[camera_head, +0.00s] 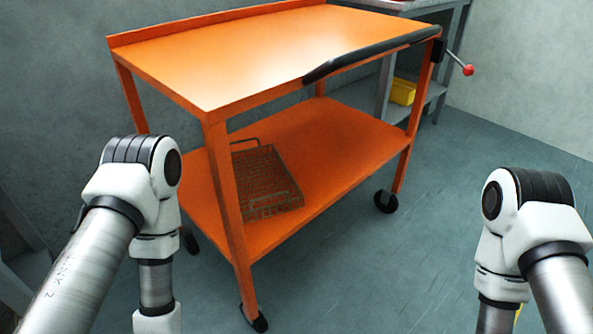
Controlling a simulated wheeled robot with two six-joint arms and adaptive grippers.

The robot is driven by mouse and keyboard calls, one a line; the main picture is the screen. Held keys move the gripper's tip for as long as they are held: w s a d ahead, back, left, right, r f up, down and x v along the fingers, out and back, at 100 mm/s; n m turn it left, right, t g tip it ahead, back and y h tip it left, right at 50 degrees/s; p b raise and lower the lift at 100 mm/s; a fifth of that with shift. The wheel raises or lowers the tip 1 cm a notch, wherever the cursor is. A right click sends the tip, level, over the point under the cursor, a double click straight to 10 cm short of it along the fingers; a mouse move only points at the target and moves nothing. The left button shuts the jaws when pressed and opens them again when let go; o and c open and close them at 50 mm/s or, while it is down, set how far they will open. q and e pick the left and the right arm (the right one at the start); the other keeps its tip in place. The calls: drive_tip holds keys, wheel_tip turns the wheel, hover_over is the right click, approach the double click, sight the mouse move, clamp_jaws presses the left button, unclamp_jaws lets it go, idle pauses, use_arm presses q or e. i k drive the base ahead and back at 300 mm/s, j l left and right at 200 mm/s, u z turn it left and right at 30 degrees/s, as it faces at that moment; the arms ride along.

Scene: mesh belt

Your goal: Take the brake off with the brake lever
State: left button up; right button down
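The brake lever (456,60) is a thin grey rod with a red knob (468,70) at its end. It sticks out to the right and slightly down from a black mount (438,50) by the top right corner of the orange cart (225,55). My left arm comes in at the left and my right arm at the right, both in front of the cart and well apart from the lever. Both grippers are below the picture's lower edge and hidden from view.
The cart has a black handle bar (370,55) along its near edge, a lower shelf (330,150) with a wire basket (262,180), and black casters (386,201). A grey bench (436,90) with a yellow bin (402,91) stands behind. The floor at right is clear.

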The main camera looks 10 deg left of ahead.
sight(468, 69)
drive_tip(key=i+l+u, duration=0.1)
drive_tip(key=l+u, duration=0.5)
drive_tip(key=u, duration=0.25)
drive_tip(key=l, duration=0.45)
drive_tip(key=i+l+z, duration=0.1)
drive_tip(key=l, duration=0.3)
drive_tip(key=i+l, duration=0.1)
drive_tip(key=l, duration=0.35)
drive_tip(key=l+z, duration=0.15)
drive_tip(key=z, duration=0.15)
drive_tip(key=i, duration=0.05)
